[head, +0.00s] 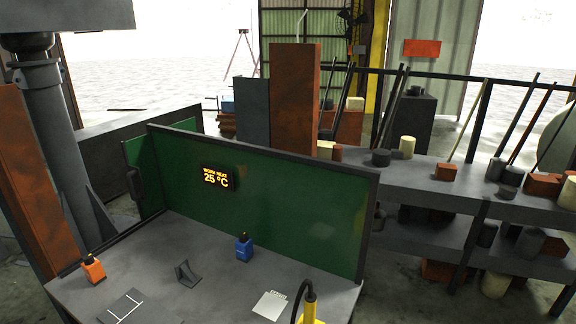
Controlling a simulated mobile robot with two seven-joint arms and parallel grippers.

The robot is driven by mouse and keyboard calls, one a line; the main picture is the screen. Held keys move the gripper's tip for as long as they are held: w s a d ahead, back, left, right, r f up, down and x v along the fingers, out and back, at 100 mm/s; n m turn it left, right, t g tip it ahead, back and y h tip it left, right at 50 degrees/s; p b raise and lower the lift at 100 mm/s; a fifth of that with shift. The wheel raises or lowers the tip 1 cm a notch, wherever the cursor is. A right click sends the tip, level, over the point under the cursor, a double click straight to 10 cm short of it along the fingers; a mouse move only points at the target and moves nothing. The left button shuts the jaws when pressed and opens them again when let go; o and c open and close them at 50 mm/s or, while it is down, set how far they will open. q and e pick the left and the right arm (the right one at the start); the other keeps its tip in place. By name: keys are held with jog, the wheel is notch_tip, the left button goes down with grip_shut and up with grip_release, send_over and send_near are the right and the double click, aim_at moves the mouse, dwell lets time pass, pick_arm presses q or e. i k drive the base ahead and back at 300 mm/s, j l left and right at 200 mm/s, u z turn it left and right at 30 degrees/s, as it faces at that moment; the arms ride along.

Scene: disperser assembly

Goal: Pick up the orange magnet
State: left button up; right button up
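An orange magnet (95,271), a small block with a dark top, stands upright near the left edge of the grey worktable (215,272). A similar blue block (244,248) with a dark top stands farther back, close to the green back panel. Neither of my grippers shows in the head view. Nothing is seen touching the orange magnet.
A dark wedge-shaped bracket (187,273), a dark plate with white lines (126,306) and a pale sheet (269,305) lie on the table. A yellow item with a black curved hose (312,313) stands at the front. Green panels (285,205) close the back and left.

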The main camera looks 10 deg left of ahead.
aim_at(95, 274)
jog(key=u, duration=1.6)
jog(key=k+j+z, duration=0.1)
jog(key=k+j, duration=0.15)
jog(key=k, duration=0.2)
jog(key=i+j+z, duration=0.2)
jog(key=z, duration=0.3)
jog(key=i+j+z, duration=0.1)
jog(key=j+z, duration=0.2)
jog(key=z, duration=0.15)
jog(key=i+j+z, duration=0.15)
jog(key=j, duration=0.2)
jog(key=j+z, duration=0.1)
jog(key=j, duration=0.25)
jog(key=i+j+z, duration=0.15)
jog(key=j, duration=0.2)
jog(key=i+j+z, duration=0.1)
jog(key=j, duration=0.6)
jog(key=i+j, duration=0.1)
jog(key=j, duration=0.6)
jog(key=j+z, duration=0.15)
jog(key=j, duration=0.55)
jog(key=i, duration=0.1)
